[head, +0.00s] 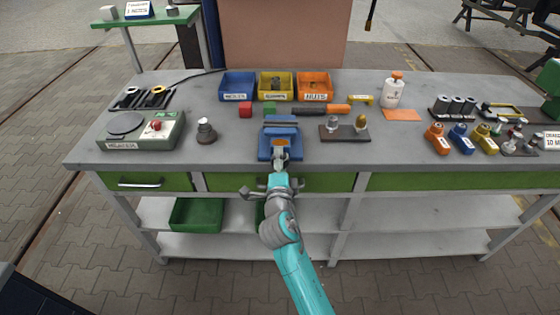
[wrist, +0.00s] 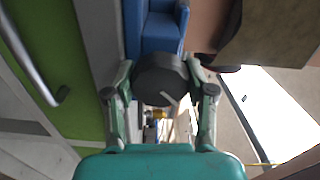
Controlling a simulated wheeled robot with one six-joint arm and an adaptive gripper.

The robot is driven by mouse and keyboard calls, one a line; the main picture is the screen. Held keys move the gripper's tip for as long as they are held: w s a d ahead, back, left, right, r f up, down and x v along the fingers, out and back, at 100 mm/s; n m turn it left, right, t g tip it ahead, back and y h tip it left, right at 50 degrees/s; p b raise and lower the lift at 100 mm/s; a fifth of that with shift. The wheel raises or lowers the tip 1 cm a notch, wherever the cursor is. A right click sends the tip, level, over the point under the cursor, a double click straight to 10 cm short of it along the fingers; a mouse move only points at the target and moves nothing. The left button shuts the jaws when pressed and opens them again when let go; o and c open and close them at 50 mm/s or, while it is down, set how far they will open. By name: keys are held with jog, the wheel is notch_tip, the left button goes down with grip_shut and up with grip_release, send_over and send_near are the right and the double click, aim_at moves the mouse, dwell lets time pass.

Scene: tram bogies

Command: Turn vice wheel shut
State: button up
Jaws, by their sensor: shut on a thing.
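The blue vice (head: 280,148) stands at the front edge of the grey workbench, and its blue body also shows at the top of the wrist view (wrist: 158,32). The vice wheel (wrist: 160,78) is a dark, round knob with a pale line on its face, in front of the vice body. My gripper (wrist: 160,92) is shut on the wheel, one finger on each side of it. In the head view my gripper (head: 279,162) reaches the front of the vice and mostly hides the wheel. How far apart the vice jaws are is too small to tell.
A dark plate (head: 344,133) with two fittings is to the right. A grey-green heater box (head: 142,131) is at the left. Green drawers line the bench front.

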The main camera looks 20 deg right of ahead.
jog(key=m, duration=0.4)
jog(key=shift+f+m, duration=0.1)
jog(key=shift+m, duration=2.2)
jog(key=o, duration=1.2)
jog(key=shift+c, duration=0.2)
notch_tip(320, 180, up, 10)
jog(key=shift+r, duration=0.15)
